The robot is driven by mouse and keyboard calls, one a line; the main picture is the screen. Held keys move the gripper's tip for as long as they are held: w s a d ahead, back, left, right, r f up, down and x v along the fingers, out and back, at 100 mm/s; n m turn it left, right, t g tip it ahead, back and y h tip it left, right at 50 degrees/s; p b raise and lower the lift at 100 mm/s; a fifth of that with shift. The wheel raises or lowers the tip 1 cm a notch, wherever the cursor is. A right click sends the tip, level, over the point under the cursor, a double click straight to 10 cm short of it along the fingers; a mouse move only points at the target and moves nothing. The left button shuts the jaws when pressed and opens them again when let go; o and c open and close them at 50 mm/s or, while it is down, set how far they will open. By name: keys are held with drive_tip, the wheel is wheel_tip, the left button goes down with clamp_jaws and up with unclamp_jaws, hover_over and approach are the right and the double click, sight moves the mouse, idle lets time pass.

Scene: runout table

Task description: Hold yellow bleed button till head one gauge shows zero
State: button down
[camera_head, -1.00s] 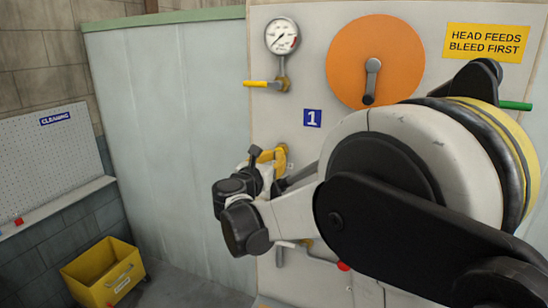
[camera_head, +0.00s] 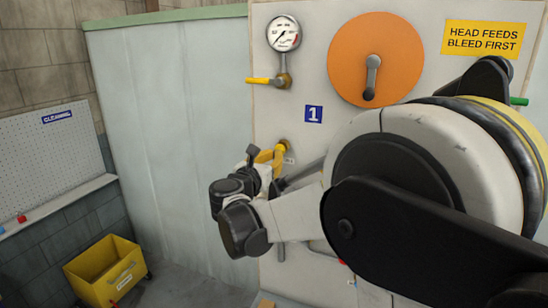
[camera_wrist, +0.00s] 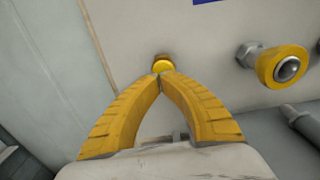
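The yellow bleed button (camera_wrist: 162,63) is a small round knob on the pale panel in the wrist view. My gripper (camera_wrist: 160,76) has its two yellow fingers shut, tips together and nothing between them. The tips lie right at the button's lower edge; I cannot tell whether they press it. In the head view my gripper (camera_head: 272,156) is at the panel below the blue "1" sign (camera_head: 313,114), and the button cannot be made out there. The head one gauge (camera_head: 283,33) is round and white; its thin needle points to the lower left, its reading too small to read.
A yellow ring fitting with a metal centre (camera_wrist: 283,67) sits right of the button. A yellow-handled valve (camera_head: 265,81) is under the gauge. An orange disc with a grey handle (camera_head: 375,60) is to its right. A yellow bin (camera_head: 105,270) stands on the floor at left.

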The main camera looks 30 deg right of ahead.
drive_tip(key=shift+b+v, duration=0.75)
drive_tip(key=shift+v, duration=5.15)
drive_tip(key=s+f+m+g+y+b, duration=0.15)
drive_tip(key=s+f+m+b, duration=0.35)
drive_tip(key=f, duration=0.5)
drive_tip(key=s+f+m+g+y+b, duration=0.1)
drive_tip(key=s+f+m+y+b, duration=0.25)
drive_tip(key=f+b, duration=0.45)
drive_tip(key=s+f+m+g+y+b, duration=0.15)
drive_tip(key=s+f+m+b, duration=0.25)
drive_tip(key=f, duration=0.7)
drive_tip(key=s+a+f+m+y+b, duration=0.2)
drive_tip(key=s+a+f+m+b, duration=0.1)
drive_tip(key=f, duration=0.3)
drive_tip(key=s+a+f+m+y+b, duration=0.3)
drive_tip(key=a+f+m+b, duration=0.1)
drive_tip(key=f+m+b, duration=0.1)
drive_tip(key=s+a+f+m+y+b, duration=0.2)
drive_tip(key=s+a+f+m+b, duration=0.1)
drive_tip(key=f, duration=0.5)
drive_tip(key=shift+s+a+m+b, duration=0.3)
drive_tip(key=shift+a+m+b, duration=0.25)
drive_tip(key=shift+m+b, duration=0.5)
